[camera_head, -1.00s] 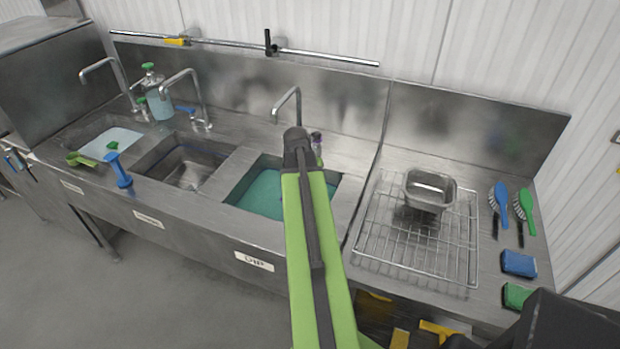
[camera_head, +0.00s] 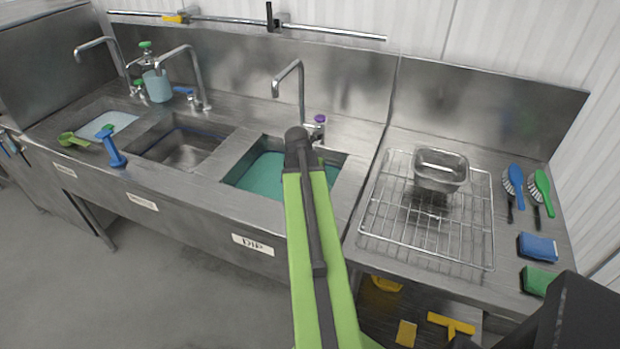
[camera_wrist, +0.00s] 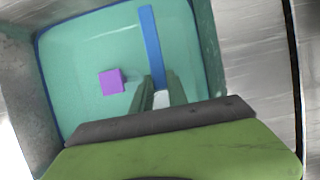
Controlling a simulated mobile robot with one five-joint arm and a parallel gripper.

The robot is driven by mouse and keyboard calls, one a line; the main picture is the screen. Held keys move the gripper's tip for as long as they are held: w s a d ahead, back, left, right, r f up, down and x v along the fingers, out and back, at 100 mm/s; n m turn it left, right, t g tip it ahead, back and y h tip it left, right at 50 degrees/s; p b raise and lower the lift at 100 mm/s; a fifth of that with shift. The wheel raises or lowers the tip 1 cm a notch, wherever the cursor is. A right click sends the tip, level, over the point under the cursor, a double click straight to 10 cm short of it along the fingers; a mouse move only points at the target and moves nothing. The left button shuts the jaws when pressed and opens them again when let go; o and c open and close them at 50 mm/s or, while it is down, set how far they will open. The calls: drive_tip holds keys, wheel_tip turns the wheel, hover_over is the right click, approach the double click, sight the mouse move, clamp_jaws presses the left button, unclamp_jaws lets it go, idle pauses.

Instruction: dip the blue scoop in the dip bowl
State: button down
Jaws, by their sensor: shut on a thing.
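The dip bowl is the right-hand sink basin (camera_head: 340,158) of teal liquid, above a label reading DIP. It fills much of the wrist view (camera_wrist: 45,110). My gripper (camera_wrist: 162,88) points down over this basin, shut on the blue scoop (camera_wrist: 150,45). Only a long, narrow blue part of the scoop shows, standing out against the teal. Its bowl end is not clear, and I cannot tell whether it touches the liquid. In the head view my green arm hides the gripper and scoop.
A purple block (camera_wrist: 111,82) shows against the liquid. A tap (camera_head: 300,90) stands behind the basin. A wire rack (camera_head: 425,235) with a steel pan (camera_head: 440,170) is to the right. A blue tool (camera_head: 112,148) and a green scoop (camera_head: 72,139) sit at left.

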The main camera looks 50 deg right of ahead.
wheel_tip(320, 180, down, 13)
drive_tip(key=b, duration=1.2)
drive_tip(key=shift+f, duration=0.1)
drive_tip(key=shift+r, duration=0.2)
idle(1.1)
wheel_tip(320, 180, up, 22)
drive_tip(key=p, duration=2.2)
drive_tip(key=shift+r+p, duration=0.25)
drive_tip(key=shift+p, duration=0.15)
